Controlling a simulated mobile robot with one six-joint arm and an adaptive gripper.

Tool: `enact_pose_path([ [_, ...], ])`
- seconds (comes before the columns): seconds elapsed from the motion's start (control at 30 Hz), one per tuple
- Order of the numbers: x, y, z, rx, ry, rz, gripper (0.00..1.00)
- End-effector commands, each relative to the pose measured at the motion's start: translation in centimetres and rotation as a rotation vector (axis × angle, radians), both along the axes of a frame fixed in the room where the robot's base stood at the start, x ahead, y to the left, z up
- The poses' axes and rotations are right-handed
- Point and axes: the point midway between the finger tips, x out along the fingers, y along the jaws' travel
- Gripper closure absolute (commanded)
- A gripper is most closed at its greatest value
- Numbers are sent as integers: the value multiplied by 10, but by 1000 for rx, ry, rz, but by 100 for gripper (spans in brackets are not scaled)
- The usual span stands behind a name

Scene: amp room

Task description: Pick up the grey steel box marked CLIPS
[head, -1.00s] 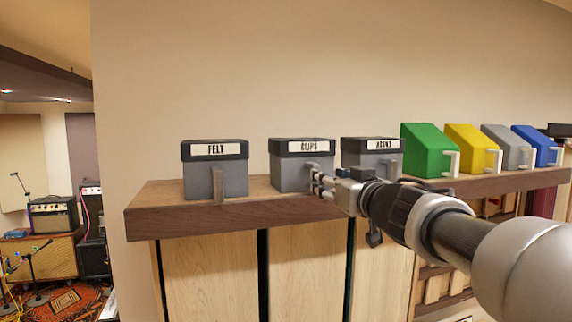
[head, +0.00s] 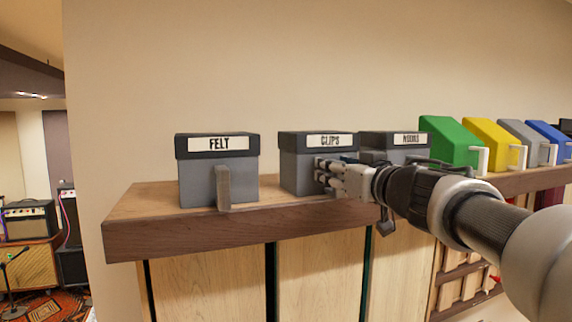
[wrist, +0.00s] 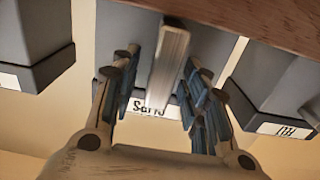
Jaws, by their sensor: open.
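The grey box marked CLIPS (head: 298,176) stands upright on a wooden shelf, with a dark lid and white label. In the wrist view the same box (wrist: 213,48) appears upside down, its pale upright handle (wrist: 168,62) in the middle. My gripper (head: 322,173) is at the front of this box and covers its handle in the head view. In the wrist view my gripper (wrist: 158,68) is open, with one finger on each side of the handle. I cannot tell whether either finger touches it.
The grey FELT box (head: 197,184) stands left of CLIPS, with a gap between. Another grey box (head: 385,144) stands close on the right, partly hidden by my arm. Green (head: 450,147) and yellow (head: 492,147) bins follow. The shelf edge (head: 190,239) runs below.

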Motion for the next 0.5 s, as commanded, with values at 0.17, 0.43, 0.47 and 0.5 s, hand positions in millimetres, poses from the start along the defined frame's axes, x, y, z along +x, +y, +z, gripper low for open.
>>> enact_pose_path([
  [0.17, -1, 0, 1, -1, -1, 0, 58],
  [0.43, 0, 0, 1, 0, -1, 0, 72],
  [0.47, 0, 0, 1, 0, -1, 0, 74],
  [0.5, 0, 0, 1, 0, -1, 0, 77],
])
